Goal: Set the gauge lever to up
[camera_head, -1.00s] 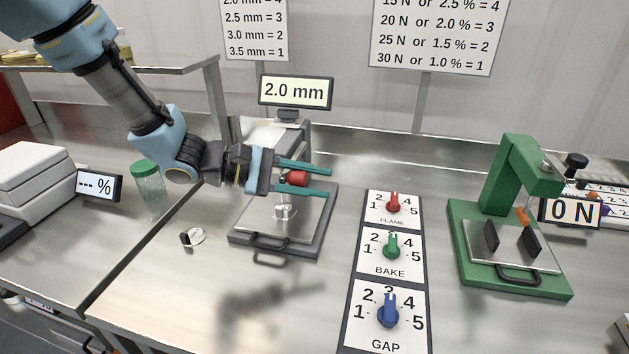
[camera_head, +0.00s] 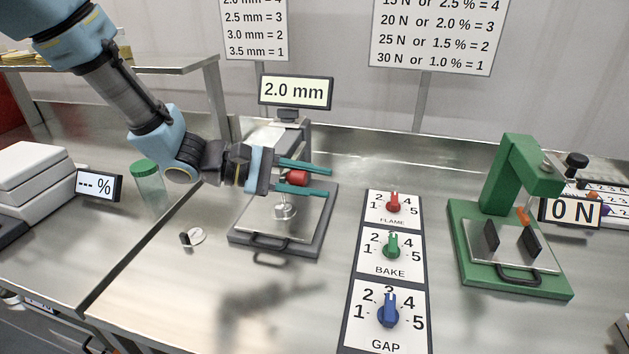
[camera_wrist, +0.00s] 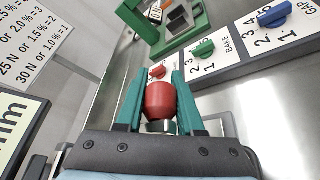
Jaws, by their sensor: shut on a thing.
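The gauge (camera_head: 320,225) stands left of the dial panel, with a dark base, a metal plate and a display (camera_head: 296,91) reading 2.0 mm. Its lever has a red knob (camera_head: 297,177), which also shows in the wrist view (camera_wrist: 160,100). My gripper (camera_head: 303,178) reaches in from the left, its two teal fingers on either side of the red knob and shut on it. Most of the lever's arm is hidden behind my gripper. A small metal foot (camera_head: 284,211) shows above the plate below the gripper.
A dial panel (camera_head: 373,270) with red, green and blue knobs lies right of the gauge. A green press (camera_head: 510,220) with a display reading 0 N stands further right.

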